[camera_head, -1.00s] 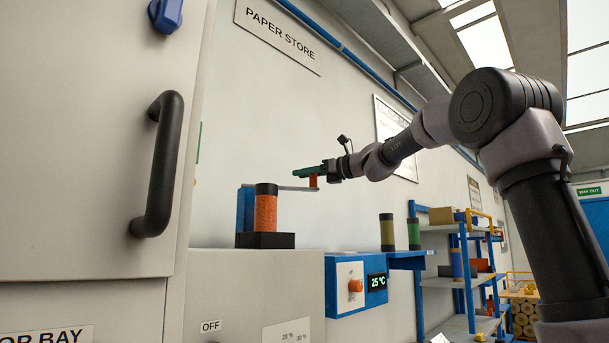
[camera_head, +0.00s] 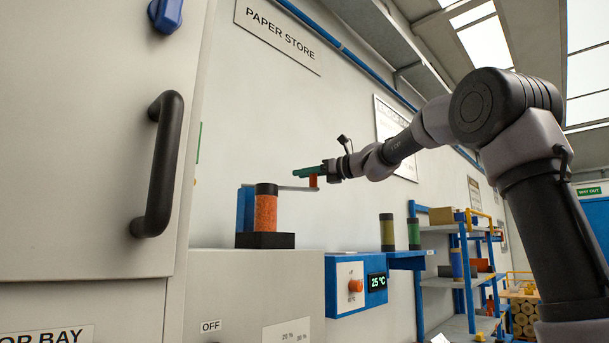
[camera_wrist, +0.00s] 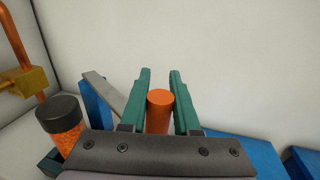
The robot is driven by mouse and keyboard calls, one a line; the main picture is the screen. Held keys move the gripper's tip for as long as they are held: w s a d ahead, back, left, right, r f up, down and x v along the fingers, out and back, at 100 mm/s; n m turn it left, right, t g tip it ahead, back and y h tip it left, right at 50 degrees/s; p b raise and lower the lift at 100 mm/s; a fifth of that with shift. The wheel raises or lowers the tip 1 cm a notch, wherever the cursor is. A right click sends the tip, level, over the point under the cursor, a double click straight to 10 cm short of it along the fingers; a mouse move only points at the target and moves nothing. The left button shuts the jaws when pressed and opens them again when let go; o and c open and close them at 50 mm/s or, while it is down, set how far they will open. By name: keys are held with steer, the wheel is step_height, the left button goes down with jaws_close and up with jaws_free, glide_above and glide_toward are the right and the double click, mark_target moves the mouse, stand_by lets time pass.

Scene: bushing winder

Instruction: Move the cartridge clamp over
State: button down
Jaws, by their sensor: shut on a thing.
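The cartridge clamp is a flat grey bar (camera_head: 293,188) on a blue post (camera_head: 245,208), with an upright orange knob (camera_head: 313,182) at its free end. In the wrist view the bar (camera_wrist: 103,92) runs from the blue post (camera_wrist: 93,103) towards the knob (camera_wrist: 160,112). The orange cartridge (camera_head: 265,214) with a black cap stands upright in a black base (camera_head: 265,240); it shows at the left of the wrist view (camera_wrist: 62,122). There the bar lies to the right of the cap, not over it. My gripper (camera_head: 310,172) has its green fingers shut on the knob.
A blue control panel (camera_head: 377,281) reading 25 °C sits to the right, below my gripper. Two more cartridges, olive (camera_head: 387,233) and green (camera_head: 413,234), stand on a blue shelf. A copper pipe with a brass fitting (camera_wrist: 28,82) is at the wrist view's left.

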steer(key=shift+s, duration=0.1)
stand_by(0.3)
steer(key=shift+s+d+m+t+h, duration=0.25)
steer(key=shift+s+m+t+h, duration=0.35)
steer(key=shift+s, duration=0.25)
steer(key=s+a+m+t+h, duration=0.1)
steer(key=s+a+t, duration=0.1)
steer(key=s, duration=1.2)
steer(key=shift+a+m+h, duration=0.4)
steer(key=shift+a, duration=0.05)
steer(key=shift+s, duration=0.15)
steer(key=c, duration=0.6)
jaws_free()
steer(key=shift+c, duration=0.2)
